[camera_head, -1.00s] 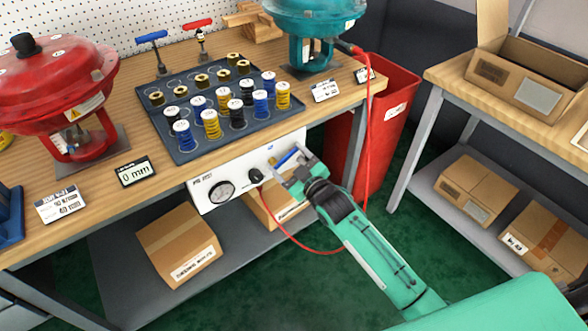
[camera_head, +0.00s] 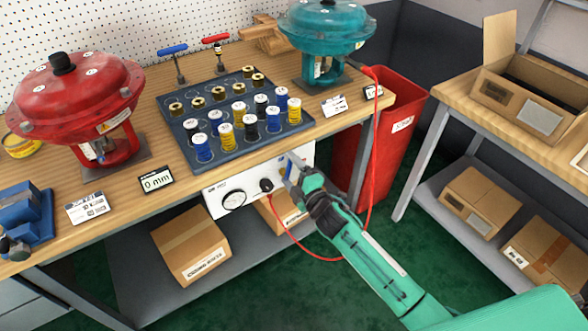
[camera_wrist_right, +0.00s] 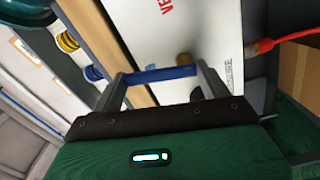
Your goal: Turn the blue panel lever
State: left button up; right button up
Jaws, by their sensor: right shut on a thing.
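The blue panel lever (camera_wrist_right: 165,75) shows in the right wrist view as a blue bar on a brass stem, standing off the white panel (camera_wrist_right: 200,35). My right gripper (camera_wrist_right: 163,82) has one finger at each end of the bar and is shut on it. In the head view my right gripper (camera_head: 290,170) is at the right part of the white panel (camera_head: 222,187), below the bench edge, and hides most of the lever. My left gripper is not in view.
A dial gauge (camera_head: 233,200) and a black knob (camera_head: 266,185) sit left of the gripper. A red hose (camera_head: 372,160) loops beneath my right arm. The wooden bench top (camera_head: 120,190) overhangs the panel. A red bin (camera_head: 392,120) stands to the right.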

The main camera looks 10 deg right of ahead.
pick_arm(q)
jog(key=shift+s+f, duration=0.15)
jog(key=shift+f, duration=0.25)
pick_arm(e)
jog(key=shift+s+a+n, duration=0.1)
jog(key=shift+a+n, duration=0.25)
jog(key=shift+n, duration=0.75)
jog(key=o, duration=1.4)
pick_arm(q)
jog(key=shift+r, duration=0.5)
pick_arm(e)
jog(key=v, duration=1.3)
jog(key=shift+s+d, duration=0.1)
jog(key=shift+s, duration=0.3)
